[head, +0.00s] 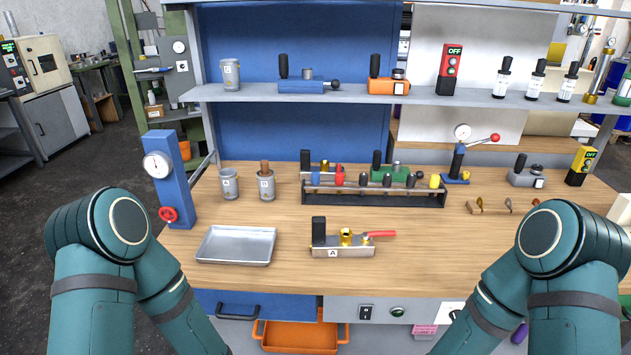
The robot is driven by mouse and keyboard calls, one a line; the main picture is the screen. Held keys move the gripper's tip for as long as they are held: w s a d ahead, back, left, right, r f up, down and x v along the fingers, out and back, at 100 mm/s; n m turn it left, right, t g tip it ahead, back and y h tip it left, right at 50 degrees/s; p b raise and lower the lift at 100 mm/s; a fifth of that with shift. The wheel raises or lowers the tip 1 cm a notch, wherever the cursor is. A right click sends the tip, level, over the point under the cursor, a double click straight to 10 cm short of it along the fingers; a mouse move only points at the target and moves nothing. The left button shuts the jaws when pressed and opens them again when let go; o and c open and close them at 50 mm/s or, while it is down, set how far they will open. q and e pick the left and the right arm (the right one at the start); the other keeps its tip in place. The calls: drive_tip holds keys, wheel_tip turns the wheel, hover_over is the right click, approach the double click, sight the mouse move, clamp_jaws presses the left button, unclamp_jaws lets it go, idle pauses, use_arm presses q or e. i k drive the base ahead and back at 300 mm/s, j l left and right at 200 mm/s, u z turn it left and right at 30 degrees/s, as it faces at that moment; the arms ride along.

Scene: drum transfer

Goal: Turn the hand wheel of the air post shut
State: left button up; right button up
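The air post (176,184) is an upright blue column at the left front corner of the workbench. A round white pressure gauge (158,165) is on its upper front. The red hand wheel (169,214) sits low on its front, below the gauge. The gauge's needle is too small to read surely. Both of my arms show as teal links at the lower left and lower right, reaching down out of the picture. Neither gripper is visible. Nothing touches the hand wheel.
A metal tray (236,261) lies right of the post. A fixture marked A with a red-handled valve (343,246) stands at front centre. Cups A (228,184) and B (267,187) stand behind the tray. A rack (373,198) and shelf (450,98) lie farther back.

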sight(167, 217)
drive_tip(key=u, duration=1.05)
